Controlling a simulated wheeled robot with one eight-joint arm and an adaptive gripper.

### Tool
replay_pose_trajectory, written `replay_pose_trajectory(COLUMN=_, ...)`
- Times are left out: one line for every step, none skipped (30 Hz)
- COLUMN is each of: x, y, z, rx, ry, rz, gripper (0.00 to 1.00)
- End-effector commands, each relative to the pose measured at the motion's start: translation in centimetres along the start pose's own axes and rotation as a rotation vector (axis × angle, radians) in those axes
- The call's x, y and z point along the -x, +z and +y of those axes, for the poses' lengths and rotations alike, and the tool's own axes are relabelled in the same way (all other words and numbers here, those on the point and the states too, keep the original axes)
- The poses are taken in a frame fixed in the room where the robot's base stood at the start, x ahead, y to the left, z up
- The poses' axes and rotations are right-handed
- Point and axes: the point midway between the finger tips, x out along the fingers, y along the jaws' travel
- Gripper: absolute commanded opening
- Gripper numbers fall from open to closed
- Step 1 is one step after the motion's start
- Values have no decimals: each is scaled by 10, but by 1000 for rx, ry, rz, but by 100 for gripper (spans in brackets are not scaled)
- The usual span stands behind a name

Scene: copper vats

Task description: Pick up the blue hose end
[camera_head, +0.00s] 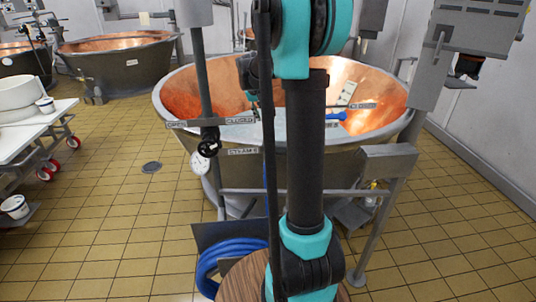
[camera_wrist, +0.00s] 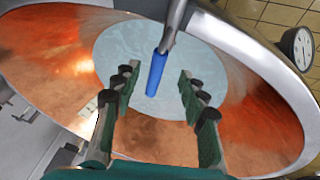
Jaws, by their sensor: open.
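The blue hose end (camera_wrist: 154,76) is a short blue tube in the wrist view, joined to a grey metal pipe (camera_wrist: 171,40) from the top edge. A blue piece (camera_head: 336,116) also shows at the right inside the copper vat (camera_head: 180,92) in the head view; I cannot tell if it is the same tube. My gripper (camera_wrist: 156,80) is open and empty, its two teal fingers with dark pads standing on either side of the tube in the picture. The gap in depth is unclear. In the head view my arm hides most of the gripper.
The vat's copper wall (camera_wrist: 255,105) and grey rim (camera_wrist: 265,60) surround the gripper. A round dial (camera_wrist: 298,46) stands beyond the rim. A coiled blue hose (camera_head: 222,262) hangs low in front of the vat. Tiled floor (camera_head: 110,230) is free to the left.

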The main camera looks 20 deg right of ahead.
Motion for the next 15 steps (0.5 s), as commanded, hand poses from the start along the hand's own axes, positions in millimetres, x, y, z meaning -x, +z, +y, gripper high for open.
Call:
replay_pose_trajectory(x=-7, y=0, z=0, rx=-1, ry=0, rz=0, gripper=43)
replay_pose_trajectory(x=-10, y=0, z=0, rx=0, ry=0, rz=0, gripper=43)
replay_pose_trajectory(x=-13, y=0, z=0, rx=0, ry=0, rz=0, gripper=43)
replay_pose_trajectory(x=-14, y=0, z=0, rx=0, ry=0, rz=0, gripper=43)
replay_pose_trajectory(x=-16, y=0, z=0, rx=1, ry=0, rz=0, gripper=43)
replay_pose_trajectory(x=-17, y=0, z=0, rx=1, ry=-1, rz=0, gripper=43)
replay_pose_trajectory(x=-19, y=0, z=0, rx=1, ry=-1, rz=0, gripper=43)
replay_pose_trajectory(x=-21, y=0, z=0, rx=1, ry=-1, rz=0, gripper=43)
replay_pose_trajectory(x=-25, y=1, z=0, rx=0, ry=-1, rz=0, gripper=43)
replay_pose_trajectory(x=-28, y=1, z=1, rx=0, ry=-1, rz=0, gripper=43)
replay_pose_trajectory(x=-33, y=2, z=1, rx=0, ry=-1, rz=0, gripper=43)
replay_pose_trajectory(x=-39, y=2, z=1, rx=0, ry=-1, rz=0, gripper=43)
replay_pose_trajectory(x=-44, y=2, z=1, rx=-1, ry=-1, rz=0, gripper=43)
replay_pose_trajectory(x=-48, y=3, z=2, rx=-1, ry=-1, rz=0, gripper=43)
replay_pose_trajectory(x=-54, y=2, z=2, rx=-1, ry=-1, rz=0, gripper=43)
